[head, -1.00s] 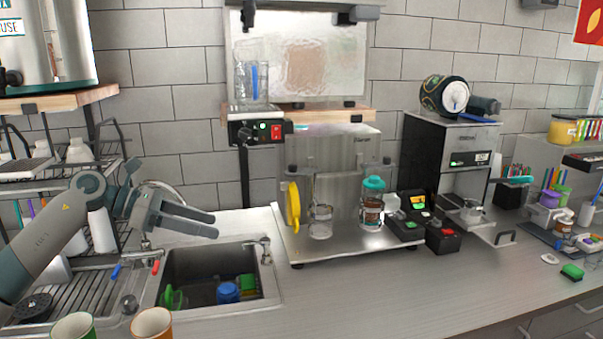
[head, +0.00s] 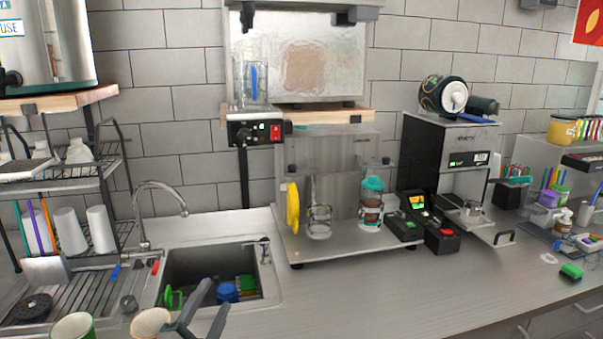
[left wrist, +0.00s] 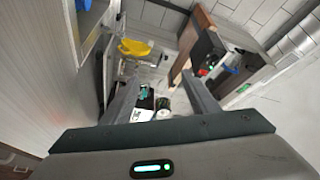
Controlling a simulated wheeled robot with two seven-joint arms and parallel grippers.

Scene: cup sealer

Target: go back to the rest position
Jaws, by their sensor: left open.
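My left gripper (head: 204,312) is at the bottom edge of the head view, in front of the sink and just right of the orange-rimmed cup. Its two fingers are spread, with nothing seen between them. The left wrist view also shows the fingers of my left gripper (left wrist: 160,95) apart and empty, with the counter gear beyond them. The rest of the left arm is below the head view. My right gripper is not in view.
The sink (head: 275,290) holds green and blue items. An orange-rimmed cup (head: 150,322) and a green-rimmed cup (head: 73,327) stand at the front left. A dish rack (head: 70,262) is at left. The counter (head: 400,295) at front centre is clear.

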